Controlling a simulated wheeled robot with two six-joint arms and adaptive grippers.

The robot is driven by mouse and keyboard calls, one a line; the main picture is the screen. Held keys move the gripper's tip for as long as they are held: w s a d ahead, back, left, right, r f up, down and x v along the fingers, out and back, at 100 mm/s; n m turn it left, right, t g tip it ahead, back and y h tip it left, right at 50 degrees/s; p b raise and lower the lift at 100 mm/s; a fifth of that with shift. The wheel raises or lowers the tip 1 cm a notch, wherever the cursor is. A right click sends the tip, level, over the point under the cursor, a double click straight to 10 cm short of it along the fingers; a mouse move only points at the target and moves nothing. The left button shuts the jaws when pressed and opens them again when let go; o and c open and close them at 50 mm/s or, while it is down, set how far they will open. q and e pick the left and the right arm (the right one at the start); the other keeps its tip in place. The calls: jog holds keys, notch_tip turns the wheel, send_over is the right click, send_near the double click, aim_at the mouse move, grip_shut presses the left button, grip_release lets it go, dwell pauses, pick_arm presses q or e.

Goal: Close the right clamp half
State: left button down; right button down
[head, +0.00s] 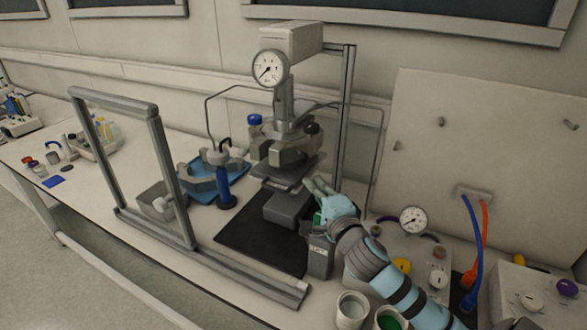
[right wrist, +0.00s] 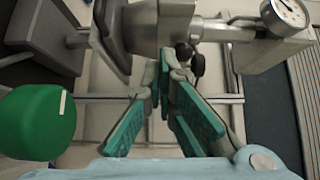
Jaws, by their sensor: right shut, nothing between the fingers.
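The reactor's grey metal head and clamp (head: 288,150) stand under the gauge on the stand in the head view. A dark knob sits at the right of the clamp. Which part is the right clamp half, and whether it is closed, I cannot tell. My right gripper (head: 317,188) is just right of and below the clamp, shut and empty. In the right wrist view, my right gripper (right wrist: 166,84) shows teal finger pads, with grey reactor metal (right wrist: 150,25) beyond the fingertips. I see no contact. My left gripper is not in view.
A pressure gauge (head: 270,69) tops the reactor. A blue tray (head: 236,167) with another grey clamp piece (head: 203,180) lies to the left. A grey frame (head: 166,175) stands in front. A green knob (right wrist: 38,122) is close to the fingers in the wrist view.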

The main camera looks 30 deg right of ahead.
aim_at(283, 163)
jog(key=w, duration=0.2)
jog(key=w+p, duration=0.1)
jog(key=w, duration=0.4)
jog(key=shift+w+a, duration=0.2)
jog(key=shift+a, duration=0.15)
jog(key=shift+w+a+p, duration=0.25)
jog(key=shift+p, duration=0.05)
jog(key=shift+d, duration=0.1)
jog(key=shift+w+a+b, duration=0.55)
jog(key=shift+b, duration=0.05)
jog(key=shift+s+r, duration=0.1)
jog(key=shift+a, duration=0.1)
